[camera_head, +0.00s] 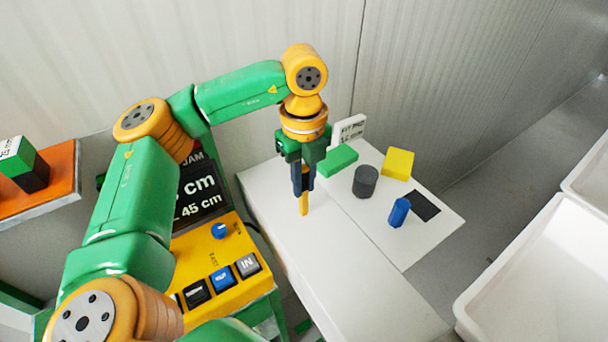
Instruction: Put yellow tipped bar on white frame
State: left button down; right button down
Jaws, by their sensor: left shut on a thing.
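My left gripper (303,188) points straight down over the left part of the white table (345,270). It is shut on the yellow tipped bar (304,205), whose yellow end shows below the dark fingers. The rest of the bar is hidden by the fingers. I cannot tell whether the yellow end touches the table. No white thing is clearly a frame; a white board (420,245) with several blocks lies right of the gripper. My right gripper is not in view.
On the board are a green block (338,160), dark cylinder (365,181), yellow block (398,164), blue prism (399,212) and black patch (425,205). A white sign (350,130) stands behind. A yellow button panel (215,265) is left; white trays (535,285) are right. The near table is clear.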

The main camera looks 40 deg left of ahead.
aim_at(305, 166)
pick_arm(q)
jog(key=shift+s, duration=0.15)
jog(key=shift+f, duration=0.15)
jog(key=c, duration=0.8)
grip_release()
jog(key=shift+w, duration=0.2)
jog(key=shift+s, duration=0.1)
jog(key=shift+r, duration=0.35)
notch_tip(305, 166, up, 3)
jog(key=shift+b, duration=0.6)
notch_tip(305, 166, up, 9)
jog(key=p, duration=0.3)
jog(key=shift+f, duration=0.1)
